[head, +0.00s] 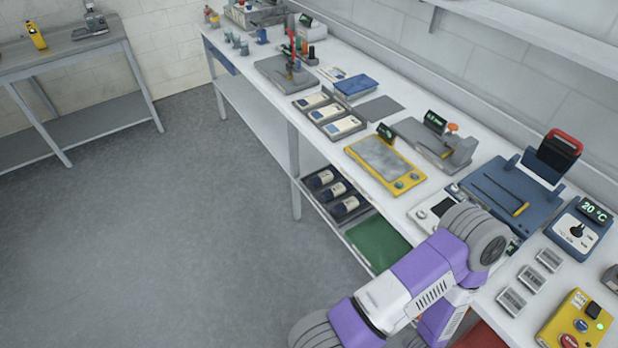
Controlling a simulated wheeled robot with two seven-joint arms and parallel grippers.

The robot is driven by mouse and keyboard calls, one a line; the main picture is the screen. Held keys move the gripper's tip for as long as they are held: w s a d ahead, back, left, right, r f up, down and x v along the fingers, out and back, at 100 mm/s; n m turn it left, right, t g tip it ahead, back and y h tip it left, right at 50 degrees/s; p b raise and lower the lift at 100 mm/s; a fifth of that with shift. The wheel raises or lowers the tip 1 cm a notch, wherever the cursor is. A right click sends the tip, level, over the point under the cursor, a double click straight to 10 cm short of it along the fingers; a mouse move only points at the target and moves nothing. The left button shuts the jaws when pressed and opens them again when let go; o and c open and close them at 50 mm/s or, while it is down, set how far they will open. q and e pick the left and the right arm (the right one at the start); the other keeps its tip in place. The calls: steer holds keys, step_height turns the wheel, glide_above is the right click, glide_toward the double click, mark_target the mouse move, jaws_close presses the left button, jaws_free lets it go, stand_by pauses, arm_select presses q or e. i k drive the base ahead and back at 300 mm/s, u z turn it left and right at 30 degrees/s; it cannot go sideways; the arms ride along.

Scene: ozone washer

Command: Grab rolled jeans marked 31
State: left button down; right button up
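Several dark rolls with pale labels, which look like the rolled jeans, lie side by side in a dark tray (318,196) on the lower shelf under the long bench. I see a back roll (320,180), a middle roll (332,192) and a front roll (345,207). Their labels are too small to read, so I cannot tell which is marked 31. One of my purple and grey arms reaches over the bench's front edge at the lower right. No fingers of either gripper show.
The long white bench (388,205) holds a yellow-framed scale (382,160), a blue device (505,195), a dial box (578,230) and a yellow button box (575,322). A green mat (378,243) lies beside the tray. A grey table (62,52) stands left; the floor between is clear.

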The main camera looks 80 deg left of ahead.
mark_target(319, 180)
steer(key=u, duration=3.1)
steer(key=k, duration=1.2)
steer(key=u, duration=1.05)
steer(key=i, duration=3.8)
steer(key=z, duration=1.45)
steer(key=i, duration=1.1)
steer(key=z, duration=1.4)
steer(key=i, duration=0.8)
steer(key=z, duration=0.05)
